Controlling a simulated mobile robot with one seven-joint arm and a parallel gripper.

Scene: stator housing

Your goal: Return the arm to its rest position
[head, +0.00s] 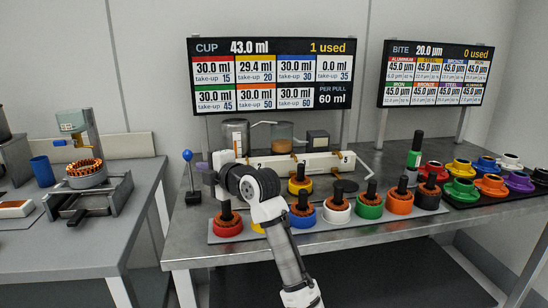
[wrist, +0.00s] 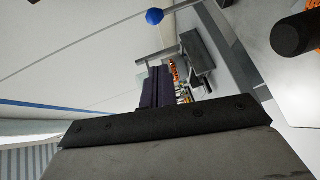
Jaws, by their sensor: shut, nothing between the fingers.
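My arm rises from the bottom middle of the head view and bends to the left in front of the long white housing. My gripper (head: 204,167) is at the left end of the arm, above the left part of the middle bench. It is small and partly hidden by the wrist there. In the wrist view my gripper (wrist: 156,88) shows as dark fingers close together, shut and empty. It appears to touch nothing.
A blue-knobbed lever (head: 187,157) stands close left of the gripper. A row of coloured wound rings, including a red one (head: 228,228), lies before the arm. The long white housing (head: 318,162) stands behind. The gap between benches is free.

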